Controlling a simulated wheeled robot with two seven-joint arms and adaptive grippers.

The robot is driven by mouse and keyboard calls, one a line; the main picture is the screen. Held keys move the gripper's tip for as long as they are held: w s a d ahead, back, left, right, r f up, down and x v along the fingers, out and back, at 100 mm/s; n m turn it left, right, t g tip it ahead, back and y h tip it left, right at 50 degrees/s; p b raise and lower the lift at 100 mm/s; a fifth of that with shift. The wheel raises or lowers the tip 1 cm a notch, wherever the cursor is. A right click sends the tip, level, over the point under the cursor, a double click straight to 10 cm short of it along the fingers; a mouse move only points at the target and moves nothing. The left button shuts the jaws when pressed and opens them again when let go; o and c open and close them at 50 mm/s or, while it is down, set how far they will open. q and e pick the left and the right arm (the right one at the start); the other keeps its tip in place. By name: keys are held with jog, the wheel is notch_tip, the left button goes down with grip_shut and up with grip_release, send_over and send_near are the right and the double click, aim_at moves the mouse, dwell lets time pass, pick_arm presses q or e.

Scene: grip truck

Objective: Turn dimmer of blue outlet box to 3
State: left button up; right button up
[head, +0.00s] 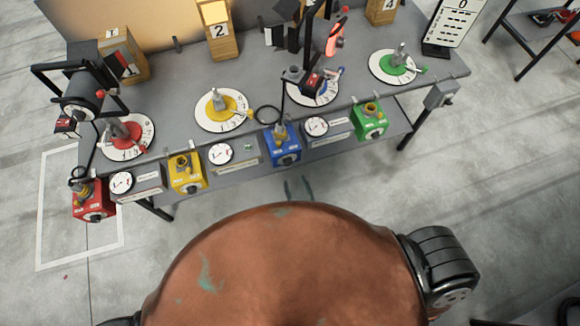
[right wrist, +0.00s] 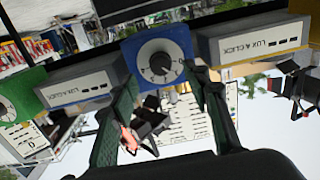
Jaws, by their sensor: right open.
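The blue outlet box (head: 285,155) sits on the lower shelf edge of the bench in the head view, between two white-dial meters. In the right wrist view the blue box (right wrist: 183,43) appears upside down, with a round white dimmer dial (right wrist: 155,62) and dark centre on its face. The dial's numbers and setting are too small to read. My right gripper (head: 299,188) shows only its fingertips below the blue box in the head view. In the right wrist view the right gripper (right wrist: 163,80) is open and empty, its fingers spread around the dial's sides, apart from it. My left gripper is not visible.
Grey boxes with meters flank the blue box, one of them (head: 315,127) to its right. The green box (head: 370,121), yellow box (head: 187,172) and red box (head: 92,202) stand along the same edge. Lamps and coloured discs stand on the bench (head: 170,115). The floor before it is clear.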

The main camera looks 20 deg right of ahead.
aim_at(289, 165)
jog(key=w, duration=0.8)
jog(key=shift+a+r, duration=0.1)
jog(key=shift+r, duration=0.25)
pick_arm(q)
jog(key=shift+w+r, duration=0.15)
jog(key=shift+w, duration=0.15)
pick_arm(e)
jog(key=shift+c, duration=0.7)
jog(key=c, duration=1)
